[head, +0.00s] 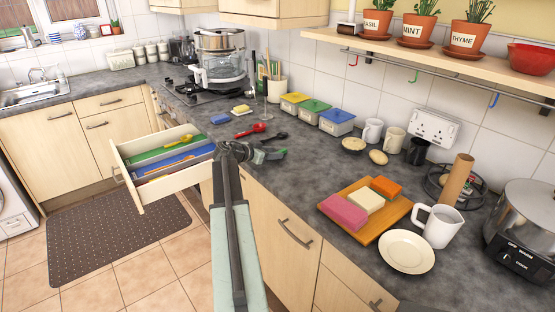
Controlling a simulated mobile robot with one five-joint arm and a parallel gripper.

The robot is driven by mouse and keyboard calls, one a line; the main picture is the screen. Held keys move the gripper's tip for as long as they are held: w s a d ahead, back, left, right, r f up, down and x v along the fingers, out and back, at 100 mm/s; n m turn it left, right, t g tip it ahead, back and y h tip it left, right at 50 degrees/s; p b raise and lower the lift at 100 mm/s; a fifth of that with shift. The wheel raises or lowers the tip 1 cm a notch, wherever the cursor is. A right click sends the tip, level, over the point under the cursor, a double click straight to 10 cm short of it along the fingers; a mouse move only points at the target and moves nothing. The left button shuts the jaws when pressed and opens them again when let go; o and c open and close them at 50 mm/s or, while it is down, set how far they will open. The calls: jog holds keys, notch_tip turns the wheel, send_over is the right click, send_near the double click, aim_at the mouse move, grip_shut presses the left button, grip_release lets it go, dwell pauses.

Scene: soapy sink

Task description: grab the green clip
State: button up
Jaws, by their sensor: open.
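My gripper (268,153) is at the end of my arm in the head view, over the grey worktop near the open drawer. It is open, and nothing clearly shows between its jaws. No green clip can be told for sure.
A red spoon (257,129) and a dark utensil (277,136) lie just behind my gripper. The open drawer (168,190) juts out at left. Lidded tubs (337,127), a board with sponges (395,215), a plate (407,251) and a white jug (442,230) stand to the right.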

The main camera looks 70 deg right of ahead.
jog(key=shift+s+d+f, duration=0.2)
jog(key=shift+d+f, duration=0.05)
jog(key=shift+d, duration=0.1)
jog(key=shift+r, duration=0.1)
jog(key=shift+c, duration=0.3)
grip_shut()
jog(key=shift+r, duration=0.1)
